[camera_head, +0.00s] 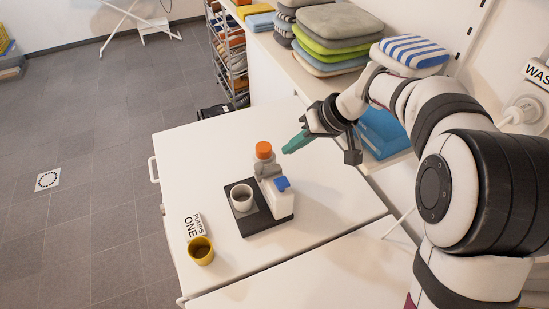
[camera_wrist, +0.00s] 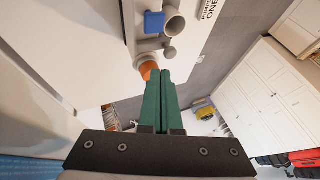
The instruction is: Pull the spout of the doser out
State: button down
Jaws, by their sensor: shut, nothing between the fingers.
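The doser (camera_head: 280,204) stands upright on a black base (camera_head: 262,224). It has a white body, a grey upper part (camera_head: 264,168), an orange cap (camera_head: 263,149) and a blue piece (camera_head: 282,184) on its right side. A grey knob (camera_wrist: 169,51) shows beside the orange cap (camera_wrist: 148,68) in the wrist view; I cannot tell surely which part is the spout. A white cup (camera_head: 242,197) stands on the base left of the doser. My gripper (camera_head: 285,151) has green fingers pressed together and empty. Its tips are just right of the orange cap, with a small gap in the head view.

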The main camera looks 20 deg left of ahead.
send_over(274, 177)
notch_tip(274, 177, down, 7)
jog(key=shift+r, duration=0.2)
jog(key=s+a, duration=0.4)
dwell(0.3)
jog(key=v, duration=2)
jog(key=shift+w+d, duration=0.1)
jog(key=shift+w, duration=0.05)
